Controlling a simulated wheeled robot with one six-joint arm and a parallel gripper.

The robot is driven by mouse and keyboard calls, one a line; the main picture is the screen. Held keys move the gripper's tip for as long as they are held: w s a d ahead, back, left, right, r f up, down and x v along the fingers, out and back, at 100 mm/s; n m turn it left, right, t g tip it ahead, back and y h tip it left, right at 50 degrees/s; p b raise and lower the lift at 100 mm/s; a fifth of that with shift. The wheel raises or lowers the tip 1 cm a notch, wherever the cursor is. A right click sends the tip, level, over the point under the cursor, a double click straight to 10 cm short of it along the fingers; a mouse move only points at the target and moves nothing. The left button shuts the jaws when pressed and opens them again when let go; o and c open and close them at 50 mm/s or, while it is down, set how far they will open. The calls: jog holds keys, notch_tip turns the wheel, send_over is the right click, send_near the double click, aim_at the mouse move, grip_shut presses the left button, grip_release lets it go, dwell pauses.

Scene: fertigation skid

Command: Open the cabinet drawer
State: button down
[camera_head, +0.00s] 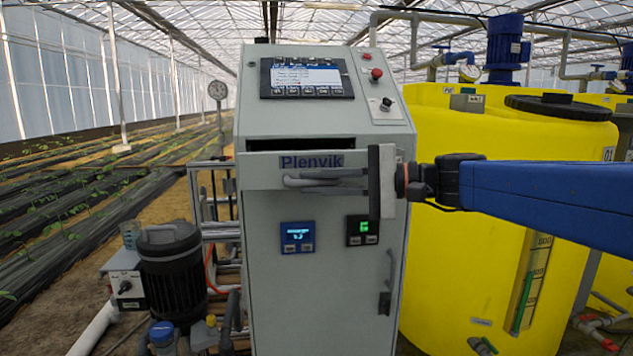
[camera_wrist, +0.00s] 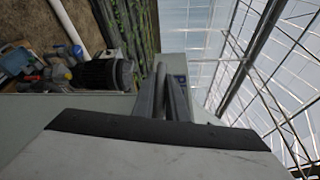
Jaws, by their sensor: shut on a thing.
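The drawer (camera_head: 258,170) is in the upper part of the grey cabinet (camera_head: 320,290), with a "Plenvik" label on its front. A dark gap (camera_head: 300,143) shows along its top edge, and the front seems to stand out a little from the cabinet. My gripper (camera_head: 292,181) reaches in from the right across the drawer front, just below the label. Its fingers are close together on the drawer's handle, which they mostly hide.
A control panel with a screen (camera_head: 306,77) tops the cabinet. Below the drawer are two small displays (camera_head: 298,237) and a door handle (camera_head: 385,302). A yellow tank (camera_head: 480,260) stands close on the right, a dark pump (camera_head: 172,275) on the left. Plant rows lie behind.

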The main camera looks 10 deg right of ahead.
jog(key=c, duration=1.8)
grip_release()
jog(key=shift+o, duration=0.2)
jog(key=v, duration=1.7)
jog(key=shift+d, duration=0.25)
